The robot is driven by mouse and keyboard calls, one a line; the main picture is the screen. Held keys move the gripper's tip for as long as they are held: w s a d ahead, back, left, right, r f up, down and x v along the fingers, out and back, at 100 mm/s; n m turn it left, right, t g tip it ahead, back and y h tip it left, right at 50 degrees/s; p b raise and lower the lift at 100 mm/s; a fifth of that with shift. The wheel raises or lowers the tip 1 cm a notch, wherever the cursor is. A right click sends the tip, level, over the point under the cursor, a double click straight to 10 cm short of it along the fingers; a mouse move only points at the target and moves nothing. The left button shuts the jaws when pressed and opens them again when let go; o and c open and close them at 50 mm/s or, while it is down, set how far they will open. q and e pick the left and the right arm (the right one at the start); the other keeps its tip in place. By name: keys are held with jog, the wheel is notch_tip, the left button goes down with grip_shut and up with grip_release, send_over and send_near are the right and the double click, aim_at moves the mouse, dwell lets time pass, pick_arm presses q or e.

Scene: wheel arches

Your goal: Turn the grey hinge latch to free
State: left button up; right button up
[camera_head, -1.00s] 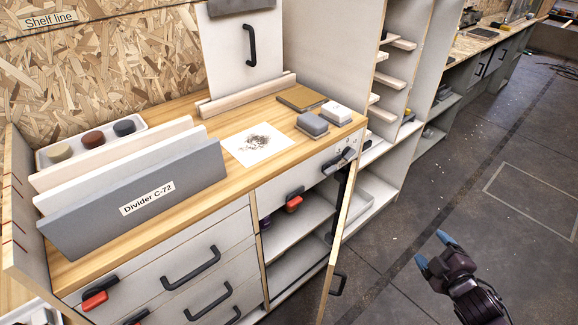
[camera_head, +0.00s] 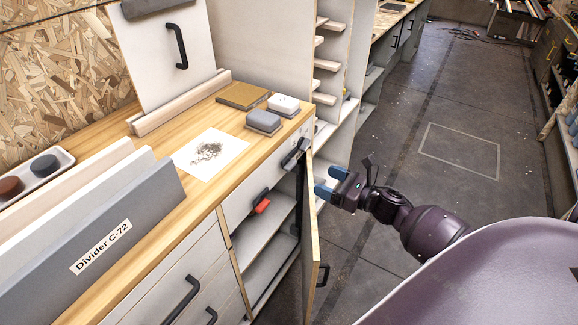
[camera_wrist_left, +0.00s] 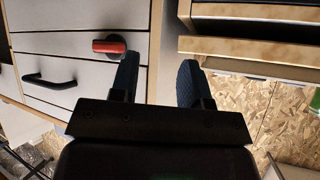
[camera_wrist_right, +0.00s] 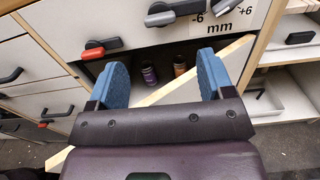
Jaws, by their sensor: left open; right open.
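The grey hinge latch (camera_head: 294,153) sits on the cabinet front at the upper right corner, above the open door (camera_head: 311,250). In the right wrist view, a grey latch (camera_wrist_right: 175,9) shows at the top edge, partly cut off, beside a "-6 +6 mm" label. My right gripper (camera_head: 330,181) is open and empty, to the right of the latch and slightly lower, apart from it. My left gripper (camera_wrist_left: 157,80) is open and empty in the left wrist view, in front of drawer fronts; the head view does not show it.
A red-tipped latch (camera_head: 261,203) is on the cabinet front left of the grey one. The open door's edge juts toward the aisle, below my right gripper. Floor at right is clear.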

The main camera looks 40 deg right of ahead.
aim_at(293, 167)
jog(key=shift+x, duration=5.5)
jog(key=shift+c, duration=0.3)
